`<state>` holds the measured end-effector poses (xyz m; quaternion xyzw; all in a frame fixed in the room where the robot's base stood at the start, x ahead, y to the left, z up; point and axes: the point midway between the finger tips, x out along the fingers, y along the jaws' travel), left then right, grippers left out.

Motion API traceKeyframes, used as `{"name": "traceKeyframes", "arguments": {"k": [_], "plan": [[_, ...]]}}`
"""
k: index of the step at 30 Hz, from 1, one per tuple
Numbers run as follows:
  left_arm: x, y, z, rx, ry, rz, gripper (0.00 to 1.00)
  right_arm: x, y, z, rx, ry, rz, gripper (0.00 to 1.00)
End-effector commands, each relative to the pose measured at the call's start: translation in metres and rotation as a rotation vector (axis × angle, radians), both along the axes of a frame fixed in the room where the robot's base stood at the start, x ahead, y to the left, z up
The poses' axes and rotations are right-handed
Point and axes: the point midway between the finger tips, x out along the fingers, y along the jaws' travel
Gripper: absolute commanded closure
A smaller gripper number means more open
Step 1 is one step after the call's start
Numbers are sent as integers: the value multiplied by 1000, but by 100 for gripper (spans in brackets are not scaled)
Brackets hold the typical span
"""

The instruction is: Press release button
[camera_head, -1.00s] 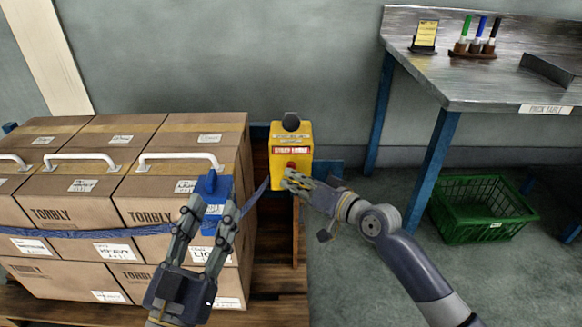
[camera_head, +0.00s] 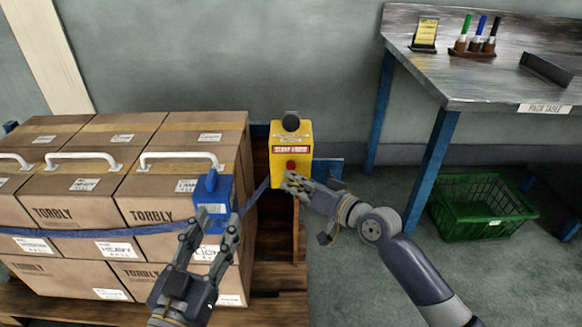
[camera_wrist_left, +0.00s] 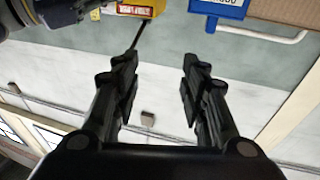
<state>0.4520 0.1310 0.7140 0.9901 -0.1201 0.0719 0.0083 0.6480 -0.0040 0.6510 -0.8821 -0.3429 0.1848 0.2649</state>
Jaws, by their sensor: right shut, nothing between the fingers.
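A yellow box (camera_head: 290,137) with a red label stands behind the pallet's right end in the head view. Its red button (camera_head: 290,165) faces me. My right gripper (camera_head: 287,180) is shut, with its fingertips just below the red button; I cannot tell whether they touch the box. The box also shows partly at the top of the left wrist view (camera_wrist_left: 140,8). My left gripper (camera_head: 214,226) is open and empty, just in front of a blue buckle (camera_head: 212,190) on the strap. The buckle also shows at the top of the left wrist view (camera_wrist_left: 218,7).
Strapped cartons (camera_head: 150,213) with white handles fill the left, on a wooden pallet (camera_head: 278,305). A blue strap (camera_head: 165,229) runs around them. A pack table (camera_head: 500,75) stands at right, above a green basket (camera_head: 483,207). The floor between is clear.

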Motion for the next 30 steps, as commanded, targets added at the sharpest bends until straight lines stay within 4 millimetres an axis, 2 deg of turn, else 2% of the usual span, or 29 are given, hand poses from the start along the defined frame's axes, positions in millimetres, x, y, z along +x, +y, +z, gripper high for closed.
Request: {"name": "traceKeyframes", "arguments": {"k": [4,7,20,30], "plan": [[0,0,-1,3,9,0,60,-1,0,0,0,0,0,100],[0,2,-17,22,76,3,60,-4,0,1,-1,0,-1,100],[-4,9,-57,73,281,17,60,-15,0,1,-1,-1,0,100],[-15,16,-88,113,446,28,60,-25,0,1,-1,1,1,100]]}}
